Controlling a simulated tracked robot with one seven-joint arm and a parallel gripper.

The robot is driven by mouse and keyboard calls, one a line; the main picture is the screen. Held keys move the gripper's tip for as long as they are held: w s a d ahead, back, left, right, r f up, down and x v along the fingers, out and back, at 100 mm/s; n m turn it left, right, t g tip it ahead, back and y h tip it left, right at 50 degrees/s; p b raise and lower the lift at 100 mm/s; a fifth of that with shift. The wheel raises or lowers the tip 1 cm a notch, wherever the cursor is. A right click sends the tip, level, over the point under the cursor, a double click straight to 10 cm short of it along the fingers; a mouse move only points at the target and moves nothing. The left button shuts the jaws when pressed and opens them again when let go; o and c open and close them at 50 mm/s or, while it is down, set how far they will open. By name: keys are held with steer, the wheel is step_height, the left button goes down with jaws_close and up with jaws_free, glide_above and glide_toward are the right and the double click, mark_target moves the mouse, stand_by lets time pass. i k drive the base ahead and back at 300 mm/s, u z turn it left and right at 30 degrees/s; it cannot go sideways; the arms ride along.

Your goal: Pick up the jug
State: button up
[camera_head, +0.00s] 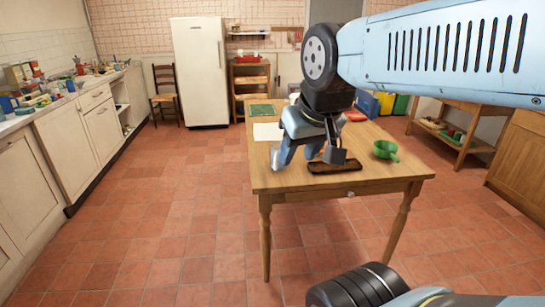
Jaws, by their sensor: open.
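My gripper (309,157) hangs over the near part of the wooden table (350,182), fingers down and apart, with nothing seen between them. A dark brown shallow tray or board (336,166) lies on the table just below and beside it. No jug shows clearly. A small green vessel with a handle-like part (385,149) stands near the table's right edge, apart from my gripper; I cannot tell if it is the jug. My arm and gripper hide part of the table's middle and back.
White paper (268,132) and a green board (262,113) lie on the table's left side. A red item (355,115) sits toward the back. A side table (450,125) stands at right, a cluttered counter (75,95) at left. The tiled floor between counter and table is clear.

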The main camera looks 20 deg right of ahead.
mark_target(278, 158)
steer(key=z, duration=0.05)
steer(key=i, duration=0.85)
steer(key=u, duration=0.1)
